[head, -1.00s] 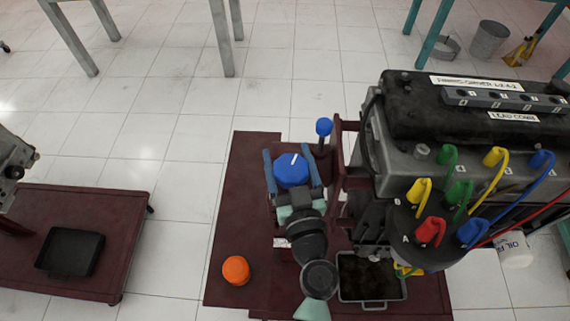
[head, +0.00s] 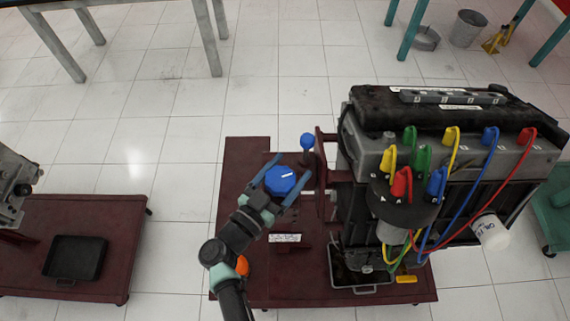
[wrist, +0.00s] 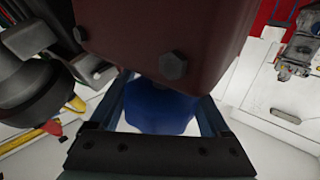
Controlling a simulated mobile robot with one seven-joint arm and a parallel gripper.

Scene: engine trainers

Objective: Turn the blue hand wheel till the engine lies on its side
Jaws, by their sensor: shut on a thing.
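In the wrist view the wheel (wrist: 160,112) sits between the two fingers, partly hidden by a maroon block with bolts (wrist: 170,40). The engine (head: 450,165) hangs on the maroon stand (head: 328,170) to the right of the wheel. Its dark cover is on top and its coloured leads face the near side; it looks roughly upright, and any small tilt is hard to judge.
A blue ball-ended lever (head: 307,142) stands just behind the wheel. An orange knob (head: 242,266) is partly hidden by my arm. A drip pan (head: 365,288) lies under the engine. Another maroon trolley (head: 110,215) with a black tray stands left, with clear floor between.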

